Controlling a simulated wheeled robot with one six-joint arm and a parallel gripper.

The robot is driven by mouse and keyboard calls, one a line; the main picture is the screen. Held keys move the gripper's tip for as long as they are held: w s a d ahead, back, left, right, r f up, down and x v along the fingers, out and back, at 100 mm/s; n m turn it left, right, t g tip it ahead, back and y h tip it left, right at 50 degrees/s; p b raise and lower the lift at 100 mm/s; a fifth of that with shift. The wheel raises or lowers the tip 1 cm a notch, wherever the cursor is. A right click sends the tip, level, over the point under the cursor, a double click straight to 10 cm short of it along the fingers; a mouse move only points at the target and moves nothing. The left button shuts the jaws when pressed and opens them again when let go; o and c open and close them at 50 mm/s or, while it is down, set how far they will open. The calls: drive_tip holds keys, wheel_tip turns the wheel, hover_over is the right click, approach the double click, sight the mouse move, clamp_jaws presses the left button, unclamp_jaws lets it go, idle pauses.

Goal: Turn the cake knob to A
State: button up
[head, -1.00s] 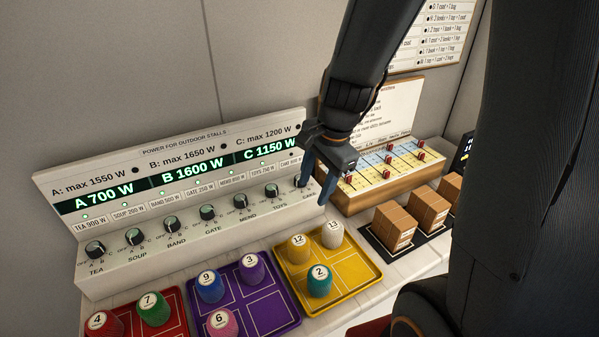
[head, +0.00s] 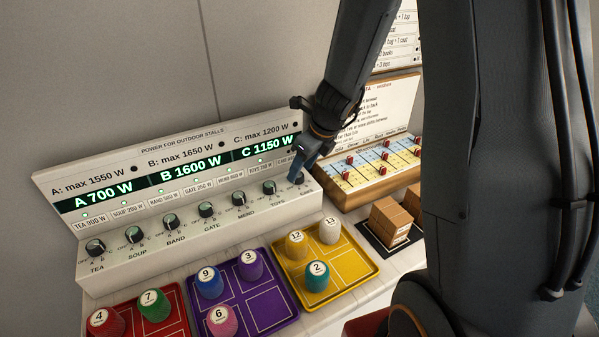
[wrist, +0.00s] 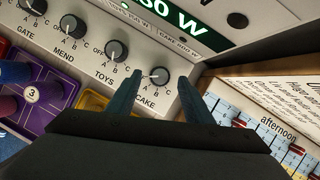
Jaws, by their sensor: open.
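The cake knob (wrist: 159,75) is a small dark dial at the right end of the knob row, with letters around it and CAKE printed below. Its light mark seems to point left, toward the OFF side, but it is too small to be sure. My gripper (wrist: 160,80) is open, with one finger on either side of the knob in the wrist view. I cannot tell whether the fingers touch it. In the head view my gripper (head: 304,168) is at the right end of the panel and mostly hides the cake knob.
The toys knob (wrist: 117,51) sits close left of my left finger. The panel display (head: 185,172) reads A 700 W, B 1600 W, C 1150 W. A wooden board (head: 374,194) with red pegs stands close right.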

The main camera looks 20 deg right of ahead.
drive_tip(key=shift+x, duration=0.95)
drive_tip(key=shift+c, duration=0.2)
drive_tip(key=c, duration=1)
drive_tip(key=shift+n, duration=0.3)
drive_tip(key=n, duration=0.1)
drive_tip(key=n+y, duration=0.1)
drive_tip(key=shift+w+d+n+g, duration=0.1)
drive_tip(key=shift+d+n+g, duration=0.05)
drive_tip(key=shift+n+g, duration=0.15)
drive_tip(key=shift+w+n+g+y+p, duration=0.1)
drive_tip(key=shift+n+g+y+p, duration=0.25)
drive_tip(key=shift+n, duration=0.75)
drive_tip(key=shift+w+n+g+y+p, duration=0.2)
drive_tip(key=shift+n+g, duration=0.25)
drive_tip(key=shift+n, duration=0.65)
drive_tip(key=shift+s, duration=0.15)
